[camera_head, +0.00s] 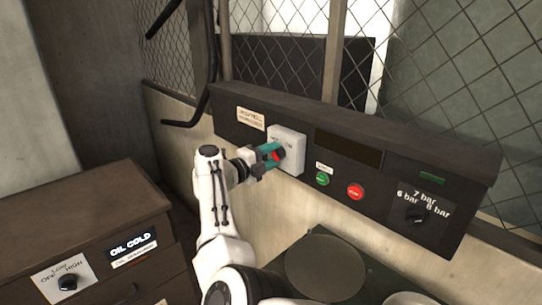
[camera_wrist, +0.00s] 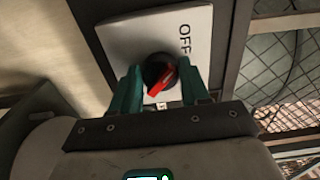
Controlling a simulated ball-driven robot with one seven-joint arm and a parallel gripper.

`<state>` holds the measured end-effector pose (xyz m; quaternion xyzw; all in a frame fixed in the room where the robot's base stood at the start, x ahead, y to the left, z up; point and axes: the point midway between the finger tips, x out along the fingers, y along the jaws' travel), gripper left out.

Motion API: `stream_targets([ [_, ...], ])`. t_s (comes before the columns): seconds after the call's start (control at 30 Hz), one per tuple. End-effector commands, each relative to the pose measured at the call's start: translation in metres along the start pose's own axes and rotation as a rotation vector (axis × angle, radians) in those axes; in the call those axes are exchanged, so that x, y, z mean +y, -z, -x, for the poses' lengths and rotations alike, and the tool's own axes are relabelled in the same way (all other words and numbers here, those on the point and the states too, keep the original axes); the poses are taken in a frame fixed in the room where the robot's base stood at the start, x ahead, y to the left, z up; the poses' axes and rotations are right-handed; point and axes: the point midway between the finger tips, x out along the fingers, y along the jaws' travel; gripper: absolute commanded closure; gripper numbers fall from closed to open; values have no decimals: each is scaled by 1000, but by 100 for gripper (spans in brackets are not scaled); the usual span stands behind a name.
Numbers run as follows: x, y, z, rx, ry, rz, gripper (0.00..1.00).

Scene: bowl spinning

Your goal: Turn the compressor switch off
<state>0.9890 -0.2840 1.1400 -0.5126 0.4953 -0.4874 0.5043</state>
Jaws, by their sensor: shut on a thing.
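The compressor switch is a black round knob with a red pointer (camera_head: 279,155) on a light plate (camera_head: 292,140) on the dark control panel. In the wrist view the knob (camera_wrist: 158,75) sits between the two green fingers of my gripper (camera_wrist: 160,70). The fingers are shut on it from both sides. The red pointer lies at a slant on the knob. The word OFF (camera_wrist: 185,38) shows on the plate beside it; the label on the opposite side is mostly hidden. In the head view my gripper (camera_head: 270,158) reaches the plate from the left.
To the right on the panel are a green button (camera_head: 322,178), a red button (camera_head: 356,191) and a black pressure knob (camera_head: 415,214). A brown cabinet (camera_head: 80,205) with an oil cold label stands at left. Wire mesh (camera_head: 480,70) rises behind the panel.

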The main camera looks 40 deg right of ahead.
Motion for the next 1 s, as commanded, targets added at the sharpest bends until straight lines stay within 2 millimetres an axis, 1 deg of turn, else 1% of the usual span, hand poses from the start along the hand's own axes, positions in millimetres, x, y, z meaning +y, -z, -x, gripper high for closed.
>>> stream_targets([
  [0.2, 0, -2, 1, -6, -1, 1, 85],
  [0.23, 0, -2, 1, -6, -1, 0, 53],
  [0.47, 0, -1, 1, -3, 0, 0, 31],
  [0.77, 0, 0, 3, -1, 0, -1, 31],
  [0.87, 2, -1, 13, -3, 0, -2, 31],
  [1.0, 3, -1, 38, -5, 0, -3, 31],
])
